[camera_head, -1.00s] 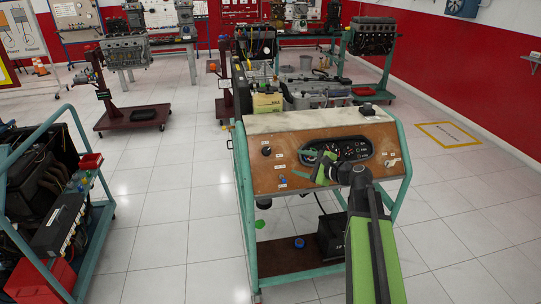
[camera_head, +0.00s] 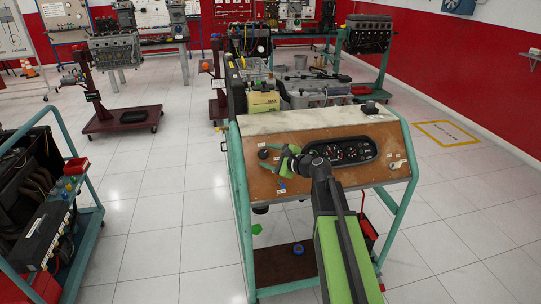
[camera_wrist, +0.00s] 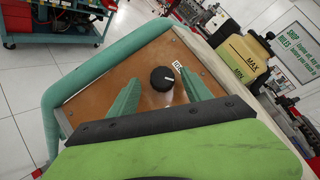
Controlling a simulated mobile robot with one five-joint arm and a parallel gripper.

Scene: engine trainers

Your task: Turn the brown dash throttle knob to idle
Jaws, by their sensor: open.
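The throttle knob (camera_head: 263,153) is round and black, at the upper left of the brown dash panel (camera_head: 235,185). In the wrist view the knob (camera_wrist: 162,79) shows a white pointer mark, with a small white label (camera_wrist: 178,66) beside it that is hard to read. My gripper (camera_head: 266,159) has green fingers, spread apart and empty, pointing left across the panel towards the knob. In the wrist view the fingertips (camera_wrist: 159,75) lie on either side of the knob. I cannot tell whether either finger touches it.
A gauge cluster (camera_head: 350,151) sits right of my gripper, with a light-coloured switch (camera_head: 398,165) farther right. A blue knob (camera_head: 282,185) is below. The teal frame (camera_head: 240,215) edges the panel on the left. A yellowish reservoir (camera_head: 263,102) stands behind.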

